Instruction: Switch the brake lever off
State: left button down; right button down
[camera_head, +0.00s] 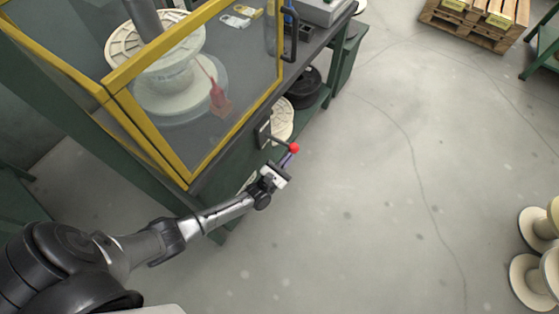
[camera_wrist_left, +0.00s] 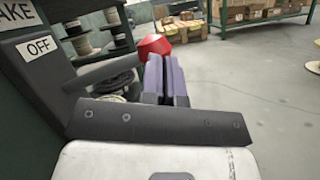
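A white "OFF" label (camera_wrist_left: 40,47) is on the dark lever plate, below a partly cut-off label ending in "AKE". My left gripper (camera_head: 292,156) is close to the knob, on its near side; I cannot tell if they touch. Its purple fingers (camera_wrist_left: 166,78) are together with nothing seen between them. My right gripper is not in view.
A yellow-framed clear guard (camera_head: 190,178) stands over a large spool (camera_head: 122,42) on the bench. Black and pale spools sit on the shelf below. Pale spools (camera_head: 535,222) stand at the right edge and a pallet (camera_head: 468,32) at the back. The floor between is clear.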

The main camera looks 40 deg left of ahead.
pick_arm(q)
jog(key=shift+a+r+p, duration=0.15)
jog(key=shift+r+p, duration=0.2)
jog(key=shift+r, duration=0.75)
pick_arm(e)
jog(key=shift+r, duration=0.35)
pick_arm(q)
jog(key=shift+r, duration=0.15)
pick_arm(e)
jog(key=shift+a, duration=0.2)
